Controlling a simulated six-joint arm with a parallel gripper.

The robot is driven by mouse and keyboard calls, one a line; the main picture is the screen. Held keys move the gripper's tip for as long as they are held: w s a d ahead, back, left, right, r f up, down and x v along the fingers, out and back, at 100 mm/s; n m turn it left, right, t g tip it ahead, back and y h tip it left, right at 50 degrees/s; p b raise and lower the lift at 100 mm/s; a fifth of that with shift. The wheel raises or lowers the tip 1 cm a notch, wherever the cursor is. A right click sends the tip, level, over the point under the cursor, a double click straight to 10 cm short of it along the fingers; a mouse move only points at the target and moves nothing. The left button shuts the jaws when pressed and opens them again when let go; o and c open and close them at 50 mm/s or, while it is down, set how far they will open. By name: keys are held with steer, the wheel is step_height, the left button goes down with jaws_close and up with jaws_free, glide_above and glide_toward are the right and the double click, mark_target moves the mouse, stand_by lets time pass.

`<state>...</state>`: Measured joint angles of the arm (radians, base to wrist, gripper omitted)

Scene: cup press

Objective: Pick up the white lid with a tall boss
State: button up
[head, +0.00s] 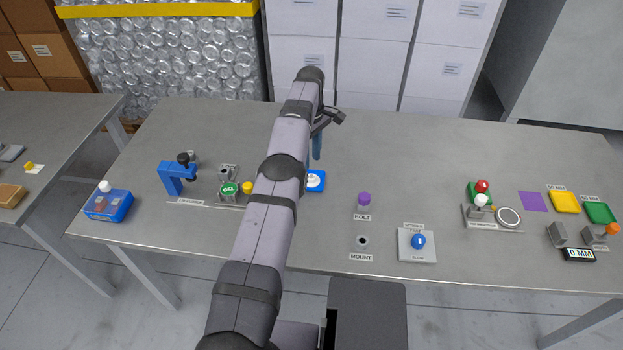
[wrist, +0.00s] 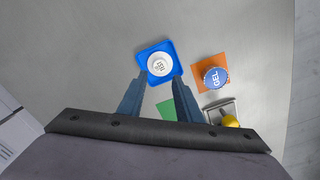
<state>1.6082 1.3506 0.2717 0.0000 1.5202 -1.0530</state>
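A round white lid (wrist: 159,65) with a raised, lettered centre lies in a blue square tray (wrist: 143,55). In the head view the white lid (head: 313,180) and blue tray (head: 322,189) are partly hidden behind my arm. My gripper (wrist: 159,80) is open, its two blue fingers apart and nothing between them. In the wrist view the fingertips point toward the tray's near corners. In the head view my gripper (head: 317,147) hangs above the table, just beyond the tray. How tall the lid's centre stands is hard to tell.
Beside the tray are a blue GEL lid (wrist: 215,78) on an orange square, a green square (wrist: 167,111) and a yellow knob (wrist: 230,121). A blue press (head: 175,178) stands left; a purple bolt (head: 364,199) stands right. The table's back is mostly clear.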

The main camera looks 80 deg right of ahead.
mark_target(311, 179)
steer(key=shift+f+b, duration=0.5)
steer(key=shift+f, duration=0.45)
steer(key=shift+f, duration=0.1)
steer(key=shift+s+f+p, duration=0.1)
steer(key=shift+f+p, duration=0.45)
steer(key=shift+f, duration=1.95)
steer(key=c, duration=0.8)
